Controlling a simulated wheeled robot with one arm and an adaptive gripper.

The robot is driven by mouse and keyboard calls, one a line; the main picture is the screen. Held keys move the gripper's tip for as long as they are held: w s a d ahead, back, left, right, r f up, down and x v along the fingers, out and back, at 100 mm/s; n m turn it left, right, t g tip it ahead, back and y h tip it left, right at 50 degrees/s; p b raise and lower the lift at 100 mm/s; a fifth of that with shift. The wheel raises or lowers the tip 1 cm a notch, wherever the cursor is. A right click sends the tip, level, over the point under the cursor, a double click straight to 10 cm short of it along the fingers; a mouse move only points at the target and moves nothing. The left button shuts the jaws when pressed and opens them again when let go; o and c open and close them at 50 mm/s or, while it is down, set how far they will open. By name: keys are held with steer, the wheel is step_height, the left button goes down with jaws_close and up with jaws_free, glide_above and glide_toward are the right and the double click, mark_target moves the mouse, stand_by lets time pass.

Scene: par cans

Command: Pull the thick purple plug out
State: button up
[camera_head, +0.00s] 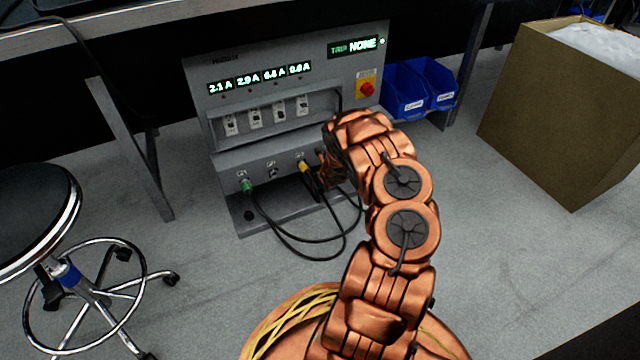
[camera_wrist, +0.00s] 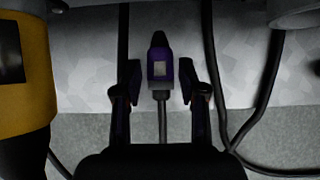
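A purple plug (camera_wrist: 160,68) with a pale square label and a dark tapered end shows in the middle of the wrist view. A dark cable or stem (camera_wrist: 162,118) runs down from it. My gripper (camera_wrist: 159,78) is open, with one finger on each side of the plug and a visible gap on both sides. I cannot tell how deep the plug sits in a socket. In the head view my arm's end covers the right part of the grey power unit's (camera_head: 222,160) lower socket panel, so the purple plug and my fingers are hidden there.
A yellow plug (camera_head: 304,167) sits just left of my wrist, large in the wrist view (camera_wrist: 24,75). A green plug (camera_head: 246,186) is farther left. Black cables (camera_head: 300,254) loop in front. Blue bins (camera_head: 405,92), a cardboard box (camera_head: 540,115) and a stool (camera_head: 50,215) stand around.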

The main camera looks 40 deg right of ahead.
mark_target(322, 192)
steer(key=shift+o, duration=1.3)
steer(key=shift+v, duration=2.05)
steer(key=v, duration=0.8)
steer(key=shift+f, duration=0.1)
